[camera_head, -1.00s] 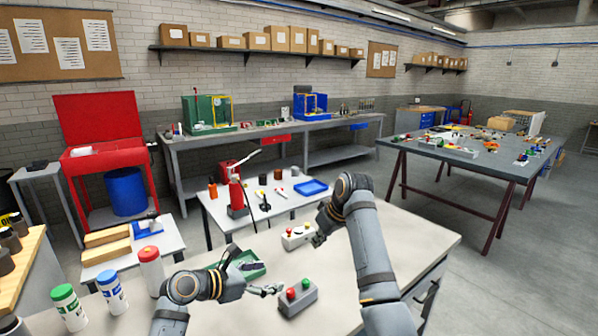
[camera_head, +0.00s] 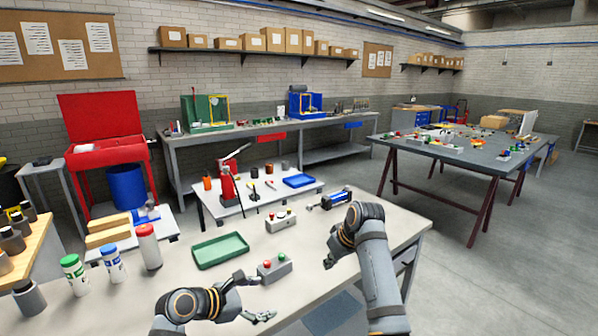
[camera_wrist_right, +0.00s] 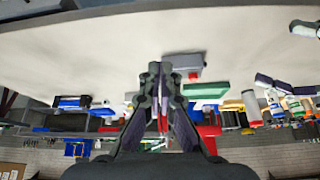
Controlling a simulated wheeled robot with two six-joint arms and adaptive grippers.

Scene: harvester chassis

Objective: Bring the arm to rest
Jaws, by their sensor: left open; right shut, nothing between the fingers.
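My left gripper (camera_head: 256,298) is open and empty, low over the near part of the pale table (camera_head: 190,290), in front of a grey box with red and green buttons (camera_head: 275,268). My right gripper (camera_head: 329,260) is to the right of that box, above the table. In the right wrist view its fingers (camera_wrist_right: 160,72) are together with nothing between them. Both arms are bent. Whether either gripper touches the tabletop, I cannot tell.
On the table are an empty green tray (camera_head: 220,249), a white button box (camera_head: 281,221), a blue cylindrical part (camera_head: 330,199) and bottles (camera_head: 148,246) at the left. A low white table with a red press (camera_head: 228,184) stands behind. Floor at right is clear.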

